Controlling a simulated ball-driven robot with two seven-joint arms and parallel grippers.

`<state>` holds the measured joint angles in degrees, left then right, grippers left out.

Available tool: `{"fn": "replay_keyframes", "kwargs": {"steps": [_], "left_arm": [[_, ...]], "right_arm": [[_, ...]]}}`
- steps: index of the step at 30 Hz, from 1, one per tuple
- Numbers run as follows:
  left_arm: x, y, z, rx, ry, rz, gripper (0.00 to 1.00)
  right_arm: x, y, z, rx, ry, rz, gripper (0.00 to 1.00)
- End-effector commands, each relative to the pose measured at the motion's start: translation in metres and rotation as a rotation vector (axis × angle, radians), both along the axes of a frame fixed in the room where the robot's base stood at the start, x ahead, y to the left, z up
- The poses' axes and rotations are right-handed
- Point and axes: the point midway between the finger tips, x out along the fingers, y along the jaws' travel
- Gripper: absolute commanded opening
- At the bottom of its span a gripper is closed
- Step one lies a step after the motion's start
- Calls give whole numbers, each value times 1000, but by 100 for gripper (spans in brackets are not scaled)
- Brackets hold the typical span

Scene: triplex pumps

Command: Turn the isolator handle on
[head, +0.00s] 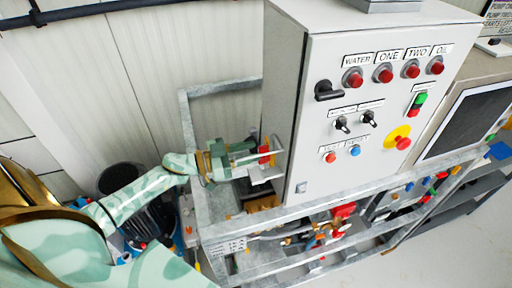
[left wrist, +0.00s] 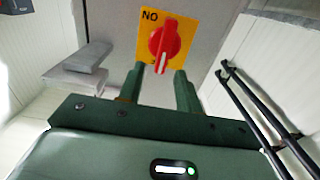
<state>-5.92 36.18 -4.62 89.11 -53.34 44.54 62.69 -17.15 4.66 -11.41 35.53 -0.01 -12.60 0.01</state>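The isolator handle (left wrist: 165,42) is a red rotary knob with a white pointer line on a yellow plate (left wrist: 146,25). Lettering that looks like "NO" is at the plate's upper left in the left wrist view. The pointer line runs down and slightly left there. In the head view the red handle (head: 264,155) shows small on the left side of the grey control cabinet (head: 285,90). My left gripper (left wrist: 166,76) is open, its two green fingers apart just below the knob in the left wrist view. Whether they touch it I cannot tell. My right gripper is out of view.
The cabinet front carries several red lamps (head: 352,78), a black lever (head: 328,91) and a yellow-ringed red button (head: 398,138). A grey metal frame (head: 213,222) runs beneath. Two black pipes (left wrist: 250,100) pass at the right in the left wrist view.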

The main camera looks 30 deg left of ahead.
Motion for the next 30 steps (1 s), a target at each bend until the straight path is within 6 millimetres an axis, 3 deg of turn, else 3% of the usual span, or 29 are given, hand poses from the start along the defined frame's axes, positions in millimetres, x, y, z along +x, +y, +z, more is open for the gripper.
{"fn": "replay_keyframes", "kwargs": {"steps": [6, 15, 19, 30], "left_arm": [[17, -15, 0, 1, 1, 1, 35], [19, -16, -1, 1, 1, 1, 35], [19, -16, -1, 1, 1, 1, 1], [19, -16, -1, 22, -16, 1, 0]], "right_arm": [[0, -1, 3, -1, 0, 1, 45], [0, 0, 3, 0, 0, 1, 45], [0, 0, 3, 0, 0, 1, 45], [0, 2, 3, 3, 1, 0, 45]]}}
